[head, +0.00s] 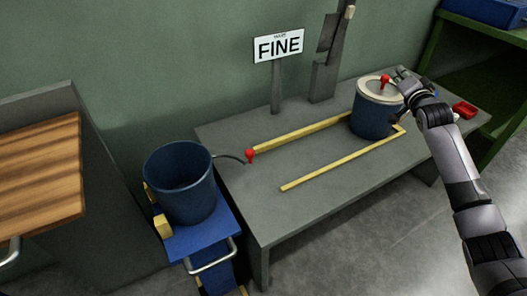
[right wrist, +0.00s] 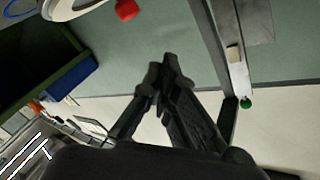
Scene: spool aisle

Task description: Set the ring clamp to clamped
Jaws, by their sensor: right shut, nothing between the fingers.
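A blue drum (head: 372,118) with a pale lid (head: 372,90) stands at the far right end of the grey table. A red handle (head: 384,80) rises at the lid; I take it for the ring clamp's lever, but whether it is clamped I cannot tell. The red handle (right wrist: 125,10) and part of the pale rim (right wrist: 66,8) also show at the top of the right wrist view. My right gripper (head: 402,74) is just right of the red handle, near the lid's edge. Its fingers (right wrist: 164,64) are together and empty. My left gripper is out of view.
Yellow rails (head: 305,133) lie on the grey table (head: 240,190). A red-tipped lever (head: 250,155) sits at its left end. An open blue bucket (head: 182,180) stands on a blue cart (head: 205,240). A FINE sign (head: 279,46) stands behind. A red object (head: 464,109) lies at right.

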